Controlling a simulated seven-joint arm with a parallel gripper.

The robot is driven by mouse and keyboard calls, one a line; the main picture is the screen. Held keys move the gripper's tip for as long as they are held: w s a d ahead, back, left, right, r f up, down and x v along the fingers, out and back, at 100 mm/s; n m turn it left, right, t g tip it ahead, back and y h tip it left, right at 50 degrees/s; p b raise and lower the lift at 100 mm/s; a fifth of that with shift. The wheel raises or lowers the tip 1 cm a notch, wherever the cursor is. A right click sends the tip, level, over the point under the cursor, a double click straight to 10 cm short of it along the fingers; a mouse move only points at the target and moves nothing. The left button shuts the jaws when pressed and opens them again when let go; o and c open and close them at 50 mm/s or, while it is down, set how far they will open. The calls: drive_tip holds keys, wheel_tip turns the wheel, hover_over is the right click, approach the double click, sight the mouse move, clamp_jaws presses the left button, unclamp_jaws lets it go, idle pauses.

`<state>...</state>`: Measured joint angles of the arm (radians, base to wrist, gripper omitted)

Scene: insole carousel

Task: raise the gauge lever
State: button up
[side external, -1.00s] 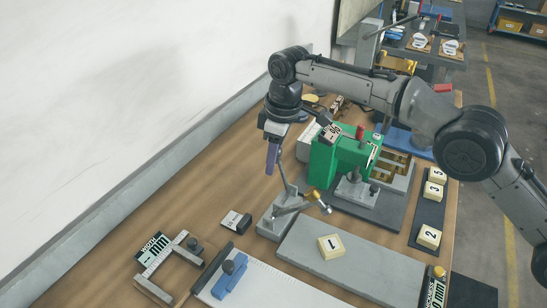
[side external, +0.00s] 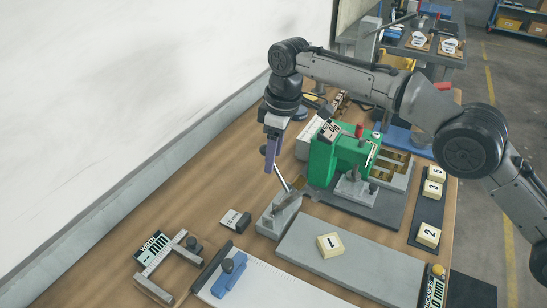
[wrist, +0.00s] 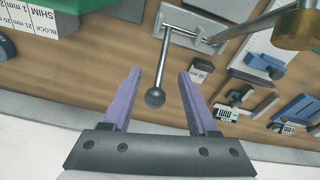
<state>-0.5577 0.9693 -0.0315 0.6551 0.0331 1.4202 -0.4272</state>
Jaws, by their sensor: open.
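The gauge stands on a grey base (side external: 268,222) near the middle of the bench. Its lever is a thin rod with a dark ball knob (wrist: 155,98); in the side view the rod (side external: 281,180) slants up and left from the base. My gripper (side external: 271,160) is over the upper end of the lever, its purple fingers pointing down. In the wrist view the open fingers (wrist: 160,88) stand on either side of the knob, with clear gaps. The gauge's brass-tipped arm (wrist: 295,28) is raised off the flat grey plate.
A green machine (side external: 335,160) stands close behind and right of the gauge. A flat grey plate (side external: 360,272) carries a block marked 1 (side external: 330,244). A small labelled block (side external: 235,220) lies left of the gauge.

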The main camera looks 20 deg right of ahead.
drive_tip(key=shift+s+d+r, duration=0.15)
drive_tip(key=shift+d+r, duration=0.05)
drive_tip(key=shift+r, duration=1.25)
drive_tip(key=shift+s+d+r, duration=0.1)
drive_tip(key=shift+d+r, duration=0.05)
drive_tip(key=shift+r, duration=1.25)
